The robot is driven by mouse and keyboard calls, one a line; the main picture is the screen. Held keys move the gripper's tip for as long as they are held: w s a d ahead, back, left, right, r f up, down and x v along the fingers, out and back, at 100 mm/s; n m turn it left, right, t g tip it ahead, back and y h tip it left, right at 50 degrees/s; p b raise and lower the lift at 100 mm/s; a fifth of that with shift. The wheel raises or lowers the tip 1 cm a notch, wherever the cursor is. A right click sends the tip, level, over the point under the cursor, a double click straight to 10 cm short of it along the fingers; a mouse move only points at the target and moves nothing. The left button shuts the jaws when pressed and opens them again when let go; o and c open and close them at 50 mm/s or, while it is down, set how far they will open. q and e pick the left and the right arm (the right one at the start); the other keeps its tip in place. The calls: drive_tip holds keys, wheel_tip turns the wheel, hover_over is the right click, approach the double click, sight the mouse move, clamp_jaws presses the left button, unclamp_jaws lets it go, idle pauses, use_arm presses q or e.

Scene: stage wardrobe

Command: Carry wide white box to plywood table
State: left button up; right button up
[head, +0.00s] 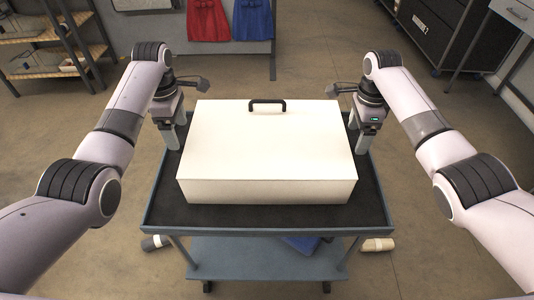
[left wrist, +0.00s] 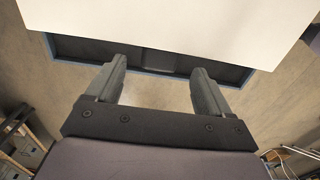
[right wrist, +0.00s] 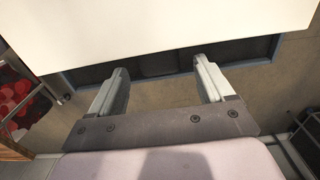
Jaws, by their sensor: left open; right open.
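The wide white box (head: 268,150) with a black top handle (head: 267,106) sits on the black top of a blue-grey cart (head: 165,213). My left gripper (head: 174,143) is at the box's left side, pointing down and open. In the left wrist view, its two fingers (left wrist: 160,83) are spread and empty, with the box (left wrist: 170,22) beyond them. My right gripper (head: 368,145) is at the box's right side, also open. In the right wrist view, its fingers (right wrist: 160,82) are apart and empty near the box (right wrist: 150,30). I cannot tell whether either gripper touches the box. No plywood table is clearly identifiable.
The cart has a lower shelf (head: 262,262) with a blue item on it. Rolled items (head: 378,245) lie on the floor beside the cart. Wooden shelves (head: 45,55) stand at back left. Red and blue garments (head: 252,18) hang behind. A dark wheeled case (head: 432,30) stands at back right.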

sight(180, 139)
use_arm(q)
drive_tip(key=shift+f, duration=3.4)
use_arm(e)
drive_tip(key=shift+f, duration=3.4)
use_arm(q)
clamp_jaws()
use_arm(e)
clamp_jaws()
drive_tip(key=shift+r, duration=0.1)
